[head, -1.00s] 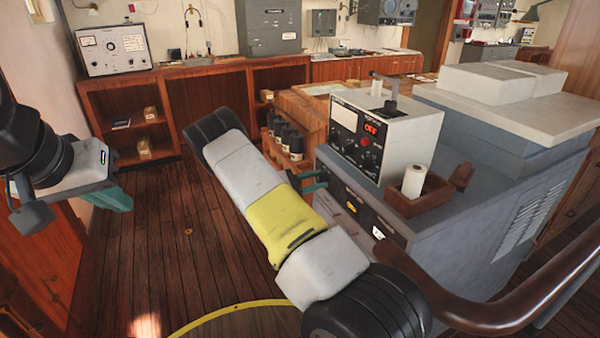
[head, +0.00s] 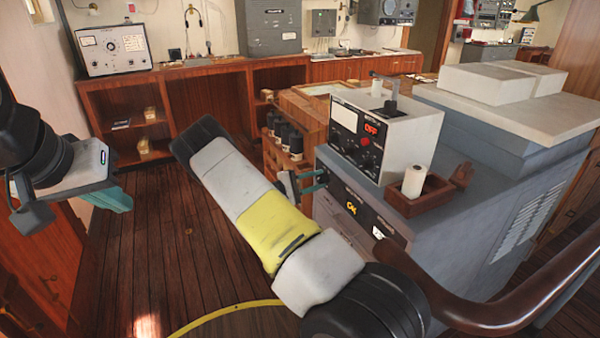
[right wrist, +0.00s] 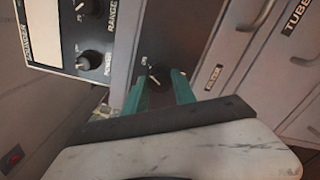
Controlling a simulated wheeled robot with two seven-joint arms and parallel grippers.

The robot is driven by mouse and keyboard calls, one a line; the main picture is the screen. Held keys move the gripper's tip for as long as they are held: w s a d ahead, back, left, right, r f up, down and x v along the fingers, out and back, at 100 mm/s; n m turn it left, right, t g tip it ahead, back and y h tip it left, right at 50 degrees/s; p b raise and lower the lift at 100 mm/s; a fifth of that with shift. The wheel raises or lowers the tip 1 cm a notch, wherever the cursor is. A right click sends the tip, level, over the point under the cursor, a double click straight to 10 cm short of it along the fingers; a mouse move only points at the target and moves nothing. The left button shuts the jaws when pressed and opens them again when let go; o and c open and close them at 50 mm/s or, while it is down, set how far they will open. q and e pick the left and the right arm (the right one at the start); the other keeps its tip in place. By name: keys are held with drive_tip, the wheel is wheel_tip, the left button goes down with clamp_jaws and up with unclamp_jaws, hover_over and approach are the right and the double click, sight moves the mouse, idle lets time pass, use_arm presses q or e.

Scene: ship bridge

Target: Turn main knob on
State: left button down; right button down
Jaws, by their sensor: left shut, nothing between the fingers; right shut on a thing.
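In the head view my right gripper (head: 320,181) meets the front of the grey console (head: 420,248), just below the white instrument box (head: 412,143). That box shows a red "OFF" display (head: 372,129). My left gripper (head: 112,198) is shut and empty at the left, away from the console.
Other knobs, including one labelled POWER (right wrist: 84,60), sit on the box close to the right gripper. A wooden tray (head: 425,204) holding a white roll stands on the console. A curved brown handrail (head: 480,318) crosses the lower right. The wooden floor at left is open.

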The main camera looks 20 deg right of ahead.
drive_tip(key=c, duration=1)
unclamp_jaws()
drive_tip(key=shift+a, duration=0.1)
drive_tip(key=a, duration=0.5)
drive_tip(key=s+a, duration=0.1)
drive_tip(key=a, duration=0.1)
drive_tip(key=shift+a, duration=0.35)
